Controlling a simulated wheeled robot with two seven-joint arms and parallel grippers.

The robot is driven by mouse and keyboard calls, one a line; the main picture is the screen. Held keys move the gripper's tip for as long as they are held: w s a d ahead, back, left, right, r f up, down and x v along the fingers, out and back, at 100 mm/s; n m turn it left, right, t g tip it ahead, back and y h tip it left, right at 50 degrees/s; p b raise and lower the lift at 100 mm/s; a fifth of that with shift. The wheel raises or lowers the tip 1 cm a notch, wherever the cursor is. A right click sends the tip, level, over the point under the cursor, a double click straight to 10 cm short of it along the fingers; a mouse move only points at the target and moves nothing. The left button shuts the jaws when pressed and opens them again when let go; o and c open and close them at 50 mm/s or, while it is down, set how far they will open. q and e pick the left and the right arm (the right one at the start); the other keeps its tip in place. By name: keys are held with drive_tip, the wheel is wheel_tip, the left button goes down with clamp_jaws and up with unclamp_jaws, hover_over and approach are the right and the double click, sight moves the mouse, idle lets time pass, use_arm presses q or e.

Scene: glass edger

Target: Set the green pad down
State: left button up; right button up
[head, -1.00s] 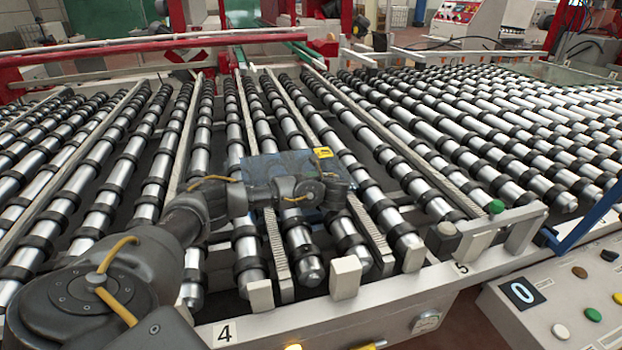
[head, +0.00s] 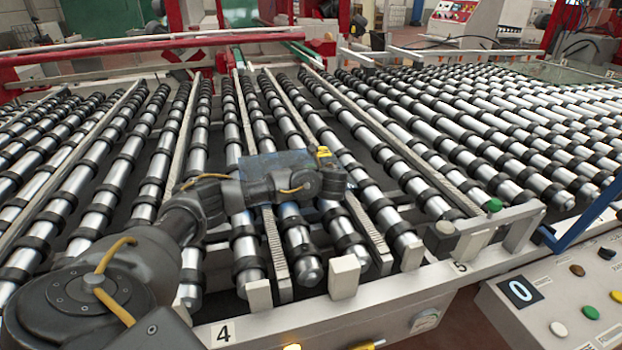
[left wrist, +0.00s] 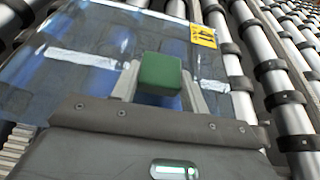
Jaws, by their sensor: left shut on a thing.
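My left gripper (left wrist: 160,92) is shut on the green pad (left wrist: 160,72), a small green block held between the two pale fingers in the left wrist view. Beyond and under the pad is a bluish glass pane (left wrist: 75,80) with whitish strips and a yellow label (left wrist: 204,37). I cannot tell whether the pad touches the pane. In the head view my left gripper (head: 338,182) is over the rollers and covers much of the pane (head: 268,162); the pad is hidden there. My right gripper is not in view.
Long metal rollers with black rings (head: 440,150) fill the bed around the pane. Pale upright blocks (head: 345,276) stand along the front rail (head: 300,318). A button panel (head: 545,318) is at the lower right. Red machine beams (head: 110,52) cross the back.

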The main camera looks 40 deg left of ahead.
use_arm(q)
drive_tip(key=s+d+r+p, duration=0.7)
drive_tip(key=d+r+p, duration=0.1)
drive_tip(key=d+r, duration=0.2)
drive_tip(key=shift+s+d+r+p, duration=0.15)
drive_tip(key=shift+s+d+p, duration=0.2)
drive_tip(key=shift+d, duration=0.45)
drive_tip(key=shift+s, duration=0.1)
